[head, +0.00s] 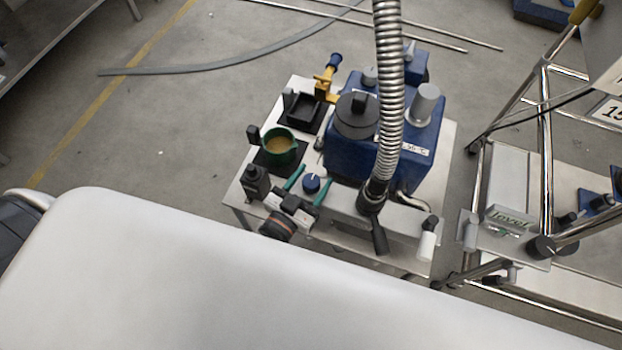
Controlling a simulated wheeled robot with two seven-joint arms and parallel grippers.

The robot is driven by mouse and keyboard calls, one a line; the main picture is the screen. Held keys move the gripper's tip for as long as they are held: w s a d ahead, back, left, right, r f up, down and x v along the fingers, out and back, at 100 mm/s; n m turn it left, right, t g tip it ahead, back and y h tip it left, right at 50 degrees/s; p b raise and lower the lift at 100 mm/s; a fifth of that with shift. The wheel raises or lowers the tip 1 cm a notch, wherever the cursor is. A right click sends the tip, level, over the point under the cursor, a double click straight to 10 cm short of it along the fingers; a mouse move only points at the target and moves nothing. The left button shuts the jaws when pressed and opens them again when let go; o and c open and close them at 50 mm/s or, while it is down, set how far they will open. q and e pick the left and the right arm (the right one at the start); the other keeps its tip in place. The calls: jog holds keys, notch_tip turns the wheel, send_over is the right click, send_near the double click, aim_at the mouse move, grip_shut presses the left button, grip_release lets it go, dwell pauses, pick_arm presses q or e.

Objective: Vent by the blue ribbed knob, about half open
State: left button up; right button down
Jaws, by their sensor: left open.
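The blue knob (311,183) stands on the front of the bench unit, left of the blue boxy apparatus (350,150). Its ribs and how far it is turned are too small to read. My left gripper (308,185) is open, with one green finger to the left of the knob and the other to its right. The knob shows between the fingers; whether they touch it I cannot tell. My right gripper is not in view.
A corrugated metal hose (391,90) comes down in front of the apparatus to a black fitting. A green cup (280,149) with brownish contents, a black tray (303,111) and a yellow valve (325,84) stand to the left. A metal-framed cart (510,185) stands at the right.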

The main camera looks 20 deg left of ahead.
pick_arm(q)
jog(key=c, duration=1)
jog(key=shift+o, duration=0.2)
jog(key=shift+m+h, duration=0.3)
jog(key=shift+a+m+g+h+p, duration=0.1)
jog(key=shift+m+g+h+p, duration=0.6)
jog(key=shift+h, duration=0.5)
jog(key=shift+m+g+h, duration=0.4)
jog(key=shift+m+h, duration=0.5)
jog(key=shift+h, duration=0.2)
jog(key=m+g+h, duration=0.2)
jog(key=h, duration=0.1)
jog(key=shift+f+m, duration=0.1)
jog(key=shift+m, duration=0.2)
jog(key=shift+m+g+h+b, duration=1)
jog(key=shift+m+g+h, duration=0.7)
jog(key=shift+g, duration=0.9)
